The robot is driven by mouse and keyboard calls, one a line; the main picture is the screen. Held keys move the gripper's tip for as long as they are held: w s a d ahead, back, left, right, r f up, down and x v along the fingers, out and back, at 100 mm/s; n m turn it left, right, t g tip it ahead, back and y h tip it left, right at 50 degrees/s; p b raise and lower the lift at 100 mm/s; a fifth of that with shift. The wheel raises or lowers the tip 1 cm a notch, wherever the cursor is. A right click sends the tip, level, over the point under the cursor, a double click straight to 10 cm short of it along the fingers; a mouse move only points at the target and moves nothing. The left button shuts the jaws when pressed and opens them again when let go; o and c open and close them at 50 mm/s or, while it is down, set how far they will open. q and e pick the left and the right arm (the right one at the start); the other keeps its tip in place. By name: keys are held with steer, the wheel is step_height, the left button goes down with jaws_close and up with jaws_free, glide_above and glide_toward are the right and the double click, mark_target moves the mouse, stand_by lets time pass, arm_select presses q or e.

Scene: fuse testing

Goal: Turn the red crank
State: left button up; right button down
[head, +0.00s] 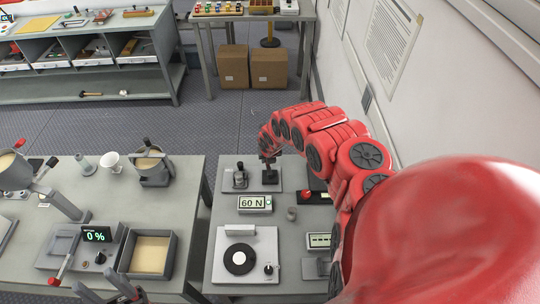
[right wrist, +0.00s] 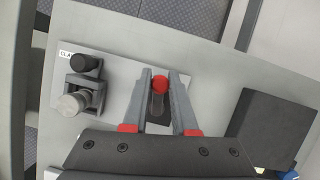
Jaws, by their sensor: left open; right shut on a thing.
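The red crank (right wrist: 160,86) shows in the right wrist view as a red knob on a dark grey arm over a light plate (right wrist: 120,75). My right gripper (right wrist: 160,80) is shut on it, with one grey finger on each side of the knob. In the head view my right gripper (head: 269,160) is over the plate (head: 257,184) at the back of the right table; the crank's red knob is hidden there. My left gripper (head: 98,287) is open at the bottom edge, in front of the left table's devices, and only partly in view.
A dark clamp-like device (head: 240,176) stands on the plate, left of my right gripper. A "60 N" display (head: 254,204) and a device with a black disc (head: 240,259) are nearer. A "0 %" display (head: 97,234) and a tray of tan material (head: 150,254) are on the left table.

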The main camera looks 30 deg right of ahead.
mark_target(269, 170)
steer(key=shift+w+a+n+y, duration=0.1)
steer(key=shift+a+n+y, duration=0.2)
steer(key=shift+n, duration=0.5)
steer(key=shift+p, duration=0.3)
steer(key=c, duration=0.7)
jaws_free()
steer(key=shift+r, duration=0.5)
steer(key=v, duration=0.5)
steer(key=shift+d+p, duration=0.1)
steer(key=shift+p, duration=0.2)
steer(key=shift+s+r, duration=0.5)
steer(key=shift+r, duration=0.2)
